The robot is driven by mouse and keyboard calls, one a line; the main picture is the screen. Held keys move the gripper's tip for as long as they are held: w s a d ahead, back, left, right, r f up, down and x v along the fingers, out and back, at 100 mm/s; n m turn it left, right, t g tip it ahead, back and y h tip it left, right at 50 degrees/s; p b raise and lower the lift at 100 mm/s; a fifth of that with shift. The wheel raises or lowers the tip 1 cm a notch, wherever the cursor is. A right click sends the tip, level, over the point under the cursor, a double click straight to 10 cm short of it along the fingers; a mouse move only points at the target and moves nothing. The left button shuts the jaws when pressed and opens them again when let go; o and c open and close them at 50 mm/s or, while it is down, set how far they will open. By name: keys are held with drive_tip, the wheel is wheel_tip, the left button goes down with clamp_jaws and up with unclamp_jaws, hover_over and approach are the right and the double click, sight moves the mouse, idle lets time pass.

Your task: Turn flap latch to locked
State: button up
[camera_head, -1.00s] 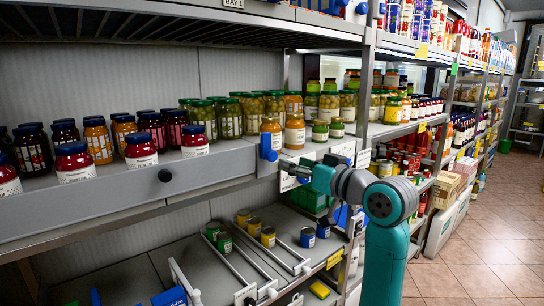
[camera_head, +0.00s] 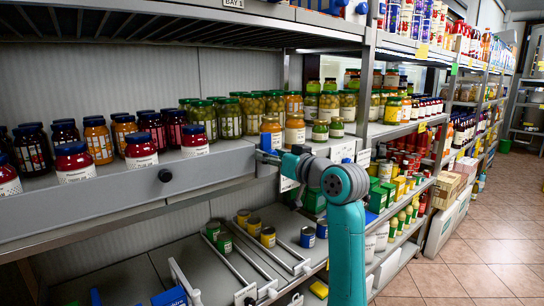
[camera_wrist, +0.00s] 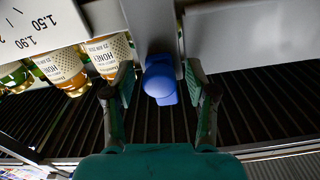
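The blue latch (camera_wrist: 160,80) is in the middle of the wrist view, on a grey bracket. In the head view only a small part of the latch (camera_head: 265,142) shows at the right end of the grey flap (camera_head: 110,195). My gripper (camera_wrist: 161,84) is open, with one finger on each side of the latch. A gap shows between the latch and each finger. In the head view my gripper (camera_head: 276,158) is in front of the latch and hides most of it.
Honey jars (camera_wrist: 105,55) stand close to the left finger in the wrist view. A lower shelf (camera_head: 130,275) holds a few cans. The tiled aisle (camera_head: 470,255) at right is clear.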

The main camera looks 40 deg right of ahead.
clamp_jaws()
drive_tip(key=shift+n, duration=0.5)
drive_tip(key=n, duration=1.2)
drive_tip(key=shift+n, duration=0.4)
drive_tip(key=shift+a+n, duration=0.1)
drive_tip(key=shift+n, duration=1.9)
